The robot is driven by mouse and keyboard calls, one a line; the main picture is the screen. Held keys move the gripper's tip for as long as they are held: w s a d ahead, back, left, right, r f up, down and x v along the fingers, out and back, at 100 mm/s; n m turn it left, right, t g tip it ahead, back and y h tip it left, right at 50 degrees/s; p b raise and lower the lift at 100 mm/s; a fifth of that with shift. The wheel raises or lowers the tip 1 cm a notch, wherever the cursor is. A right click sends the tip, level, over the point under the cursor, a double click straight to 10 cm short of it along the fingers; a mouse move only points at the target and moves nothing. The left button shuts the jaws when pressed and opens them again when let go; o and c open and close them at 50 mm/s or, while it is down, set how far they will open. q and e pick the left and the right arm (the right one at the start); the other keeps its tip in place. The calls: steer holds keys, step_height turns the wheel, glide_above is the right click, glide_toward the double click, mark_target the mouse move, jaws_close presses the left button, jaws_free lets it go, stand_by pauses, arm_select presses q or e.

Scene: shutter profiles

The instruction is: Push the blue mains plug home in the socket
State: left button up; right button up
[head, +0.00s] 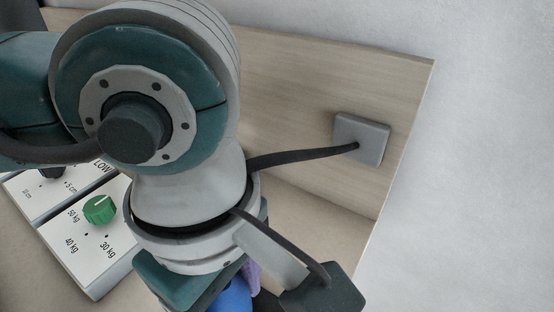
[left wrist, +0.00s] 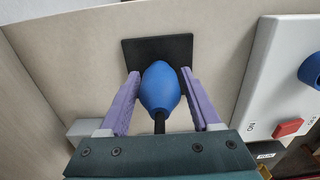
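The blue mains plug (left wrist: 160,88) shows in the left wrist view, with a black cable at its near end. Its far end is against or just in front of the black socket plate (left wrist: 135,50); I cannot tell how deep it sits. In the head view my left arm covers most of this; only a bit of the blue plug (head: 232,297) shows at the bottom edge. My right gripper is in neither view.
A grey box (head: 372,130) on the wooden panel (head: 300,85) has a black cable running from it behind my arm. White control panels with a green knob (head: 100,209) lie at left. In the left wrist view, a red switch (left wrist: 287,128) is close on the right.

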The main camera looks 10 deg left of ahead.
arm_select(q)
jaws_close()
stand_by(0.4)
